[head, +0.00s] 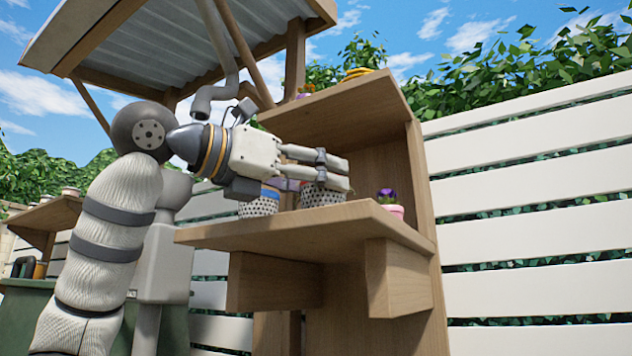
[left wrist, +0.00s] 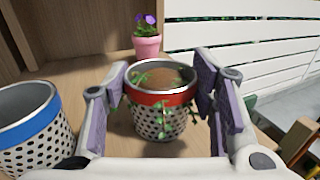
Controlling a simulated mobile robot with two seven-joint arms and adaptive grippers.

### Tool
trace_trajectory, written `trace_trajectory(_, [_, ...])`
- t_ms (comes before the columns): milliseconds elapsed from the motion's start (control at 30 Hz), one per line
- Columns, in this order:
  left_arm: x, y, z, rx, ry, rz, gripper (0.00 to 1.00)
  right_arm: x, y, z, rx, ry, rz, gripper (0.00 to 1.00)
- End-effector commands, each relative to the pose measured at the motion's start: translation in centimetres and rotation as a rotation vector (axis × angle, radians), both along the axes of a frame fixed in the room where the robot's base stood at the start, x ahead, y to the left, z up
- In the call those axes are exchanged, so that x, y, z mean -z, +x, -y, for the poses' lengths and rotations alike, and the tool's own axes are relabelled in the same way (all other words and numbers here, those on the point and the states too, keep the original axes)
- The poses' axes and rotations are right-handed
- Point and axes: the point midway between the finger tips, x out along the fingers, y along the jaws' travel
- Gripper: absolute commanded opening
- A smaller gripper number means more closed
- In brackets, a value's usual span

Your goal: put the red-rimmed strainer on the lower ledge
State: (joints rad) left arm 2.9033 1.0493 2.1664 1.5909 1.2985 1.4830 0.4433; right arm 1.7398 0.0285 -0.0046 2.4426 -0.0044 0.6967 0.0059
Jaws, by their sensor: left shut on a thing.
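The red-rimmed strainer (left wrist: 163,100) is a metal cup with dark holes and a red band, filled with brown soil and a trailing green plant. My left gripper (left wrist: 165,88) is shut on it, one purple-padded finger on each side. In the head view the left gripper (head: 346,174) reaches in over the lower ledge (head: 300,233), with the strainer's dotted body (head: 320,197) below its fingers. The strainer looks upright. The ledge's front edge hides its base, so I cannot tell whether it touches the wood. My right gripper is not in view.
A blue-rimmed strainer (head: 258,207) stands on the lower ledge, left of the red-rimmed one. A pink pot with purple flowers (head: 394,207) stands toward the right end. The upper ledge (head: 340,108) is overhead, and a white slatted fence (head: 530,190) is to the right.

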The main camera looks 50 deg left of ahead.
Motion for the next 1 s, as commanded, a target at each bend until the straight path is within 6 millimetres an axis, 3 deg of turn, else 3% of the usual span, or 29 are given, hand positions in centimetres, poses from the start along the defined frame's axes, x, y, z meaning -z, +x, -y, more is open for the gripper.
trace_trajectory(33, [0.2,0.1,0.0,0.000,0.000,-0.002,0.56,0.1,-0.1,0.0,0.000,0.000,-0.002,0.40])
trace_trajectory(100, [0.1,0.0,0.0,0.000,0.000,-0.001,0.72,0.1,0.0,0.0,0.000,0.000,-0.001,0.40])
trace_trajectory(467, [-0.7,-0.2,0.0,0.000,0.000,0.002,0.72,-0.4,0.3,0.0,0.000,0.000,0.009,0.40])
trace_trajectory(600, [-0.3,-3.2,-0.3,-0.002,-0.001,0.004,0.72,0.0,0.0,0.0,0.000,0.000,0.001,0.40])
trace_trajectory(800, [-0.7,-8.8,-0.7,0.000,0.000,0.006,0.72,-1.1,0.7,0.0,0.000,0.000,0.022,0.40])
trace_trajectory(1000, [-0.5,-11.7,-0.9,0.000,0.001,0.001,0.72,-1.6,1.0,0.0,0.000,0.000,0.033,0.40])
